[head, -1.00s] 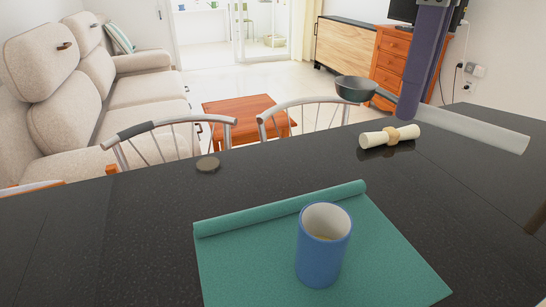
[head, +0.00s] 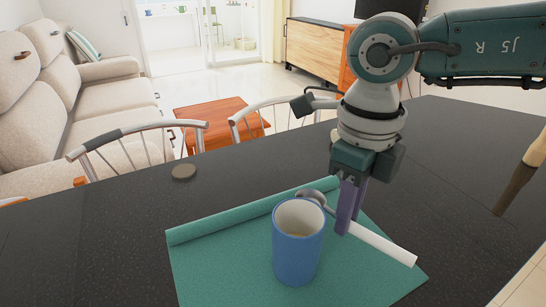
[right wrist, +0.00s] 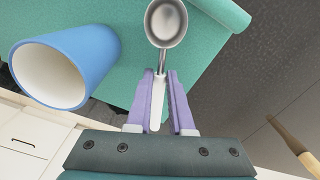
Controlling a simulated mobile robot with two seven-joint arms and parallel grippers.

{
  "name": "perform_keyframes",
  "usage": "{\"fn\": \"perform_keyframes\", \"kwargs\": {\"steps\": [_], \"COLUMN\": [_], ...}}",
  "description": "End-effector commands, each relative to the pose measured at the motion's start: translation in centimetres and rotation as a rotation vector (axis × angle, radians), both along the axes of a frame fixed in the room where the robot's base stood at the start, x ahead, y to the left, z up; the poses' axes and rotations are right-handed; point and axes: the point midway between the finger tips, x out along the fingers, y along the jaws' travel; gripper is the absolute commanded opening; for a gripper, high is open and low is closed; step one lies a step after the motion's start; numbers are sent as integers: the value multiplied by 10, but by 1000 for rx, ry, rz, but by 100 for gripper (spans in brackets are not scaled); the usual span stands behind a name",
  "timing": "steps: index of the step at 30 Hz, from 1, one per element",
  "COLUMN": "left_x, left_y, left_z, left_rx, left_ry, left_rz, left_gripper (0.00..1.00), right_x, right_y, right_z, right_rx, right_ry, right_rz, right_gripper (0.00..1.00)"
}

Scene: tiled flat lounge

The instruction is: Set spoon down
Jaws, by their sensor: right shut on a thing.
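The spoon (head: 381,243) has a grey metal bowl and a white handle. My right gripper (head: 346,219) is shut on its handle, just right of the blue mug (head: 297,254). In the right wrist view the spoon's bowl (right wrist: 166,24) points away beyond the fingertips, and the handle lies between the purple fingers (right wrist: 160,88). The spoon is over the right part of the green mat (head: 215,270); I cannot tell whether it touches it. The mug stands upright on the mat and also shows in the right wrist view (right wrist: 75,62). My left gripper is not in view.
The dark table (head: 100,245) is clear left of the mat. A small round disc (head: 184,172) lies near its far edge. A wooden-ended thing (head: 537,150) is at the right edge. Metal-backed chairs (head: 140,130) stand beyond the table.

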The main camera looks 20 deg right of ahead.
Motion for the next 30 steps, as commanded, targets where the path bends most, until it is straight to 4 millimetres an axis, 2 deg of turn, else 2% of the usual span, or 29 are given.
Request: {"fn": "perform_keyframes", "kwargs": {"steps": [1, 4, 16, 17, 24, 30], "left_x": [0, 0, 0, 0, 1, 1], "left_y": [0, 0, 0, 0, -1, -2], "left_z": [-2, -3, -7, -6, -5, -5], "left_rx": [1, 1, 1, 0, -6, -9], "left_ry": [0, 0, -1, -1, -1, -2], "left_rz": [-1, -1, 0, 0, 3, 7], "left_gripper": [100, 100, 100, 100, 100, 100], "right_x": [-1, -1, 0, 0, 0, 0], "right_y": [0, 0, 0, 0, 0, 0], "right_z": [-10, -19, -25, -23, -23, -23], "right_rx": [0, -1, 0, 0, 0, 0], "right_ry": [3, 2, 0, 0, 0, 0], "right_rz": [-1, 0, 0, 0, 0, 0], "right_gripper": [0, 0, 0, 23, 50, 50]}}
